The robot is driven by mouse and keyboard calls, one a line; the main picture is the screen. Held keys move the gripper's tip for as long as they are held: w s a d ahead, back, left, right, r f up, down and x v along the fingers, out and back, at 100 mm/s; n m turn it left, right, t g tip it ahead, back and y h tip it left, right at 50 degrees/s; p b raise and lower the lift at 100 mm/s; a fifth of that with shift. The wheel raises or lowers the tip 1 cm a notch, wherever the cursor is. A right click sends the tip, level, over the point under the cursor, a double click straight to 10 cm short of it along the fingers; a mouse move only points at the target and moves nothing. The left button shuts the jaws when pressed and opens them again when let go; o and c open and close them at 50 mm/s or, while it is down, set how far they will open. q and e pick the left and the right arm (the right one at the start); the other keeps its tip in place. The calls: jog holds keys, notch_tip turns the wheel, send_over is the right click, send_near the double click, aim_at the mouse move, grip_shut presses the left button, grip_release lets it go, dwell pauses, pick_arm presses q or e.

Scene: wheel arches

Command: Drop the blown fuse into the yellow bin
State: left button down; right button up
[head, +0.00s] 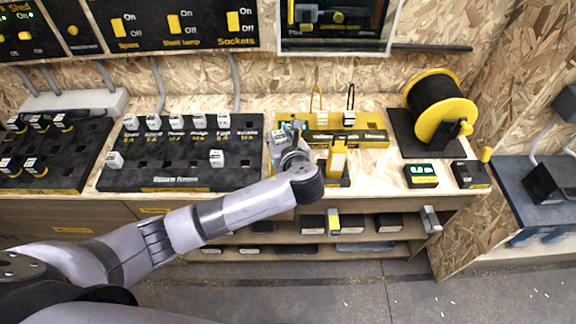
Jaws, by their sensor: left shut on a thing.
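My left gripper (284,133) is above the workbench, just right of the black fuse board (190,172). It is shut on a small white block (278,138) that looks like a fuse; the fingers and wrist hide part of it. Similar white fuses (176,122) stand in a row along the back of the board. Two more, a left one (114,160) and a right one (217,158), sit nearer its front. A yellow tray (375,137) with dark labels lies right behind the gripper; I cannot tell whether it is the yellow bin. My right gripper is out of view.
A yellow upright tool (337,158) stands in a black holder close right of my wrist. A cable reel (440,110) and two small black-and-yellow boxes (422,176) are farther right. Switch panels (175,22) hang on the wall. Shelves (290,240) with boxes are below the bench.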

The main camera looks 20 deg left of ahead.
pick_arm(q)
jog(key=c, duration=1.2)
grip_release()
jog(key=v, duration=1.2)
